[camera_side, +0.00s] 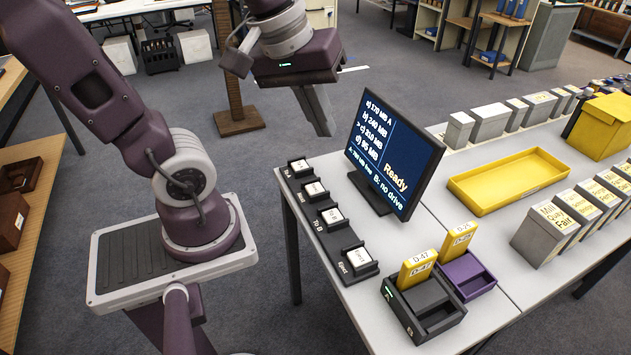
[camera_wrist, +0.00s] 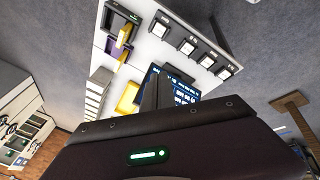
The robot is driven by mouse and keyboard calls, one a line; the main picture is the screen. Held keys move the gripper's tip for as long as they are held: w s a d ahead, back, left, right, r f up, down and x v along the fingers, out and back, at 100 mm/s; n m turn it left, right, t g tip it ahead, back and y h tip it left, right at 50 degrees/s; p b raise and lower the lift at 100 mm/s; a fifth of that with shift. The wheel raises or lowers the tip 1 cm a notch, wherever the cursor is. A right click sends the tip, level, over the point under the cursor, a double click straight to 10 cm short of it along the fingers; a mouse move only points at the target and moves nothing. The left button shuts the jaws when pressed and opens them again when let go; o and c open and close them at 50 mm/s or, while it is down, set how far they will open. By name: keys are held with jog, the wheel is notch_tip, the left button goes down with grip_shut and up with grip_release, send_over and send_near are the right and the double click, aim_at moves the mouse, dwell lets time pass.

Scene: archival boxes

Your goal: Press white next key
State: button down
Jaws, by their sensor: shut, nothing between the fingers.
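A black strip (camera_side: 324,232) along the table's near-left edge carries a row of white keys. The second key from the far end (camera_side: 315,189) has a small label that looks like "Next". The far-end key (camera_side: 299,165), the "To B" key (camera_side: 332,216) and the "Eject" key (camera_side: 356,258) share the strip. The row also shows in the wrist view (camera_wrist: 187,47), labels too small to read. My gripper (camera_side: 325,130) is shut and empty, in the air beyond the far end of the strip, apart from the keys. Its fingers also show in the wrist view (camera_wrist: 155,90).
A monitor (camera_side: 394,150) showing "Ready" and a list with a mark at c) stands right of the strip. A black dock (camera_side: 424,308) and a purple dock (camera_side: 468,274) hold yellow cartridges. A yellow tray (camera_side: 508,180) and grey boxes (camera_side: 558,232) lie farther right.

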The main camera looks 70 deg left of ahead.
jog(key=w+a+f+n+g, duration=0.2)
jog(key=w+a+f+n, duration=0.4)
jog(key=n, duration=0.5)
jog(key=n+g, duration=0.2)
jog(key=n, duration=1.4)
send_over(316, 188)
notch_tip(316, 188, down, 10)
jog(key=shift+f, duration=0.25)
jog(key=shift+a, duration=0.1)
notch_tip(316, 188, down, 14)
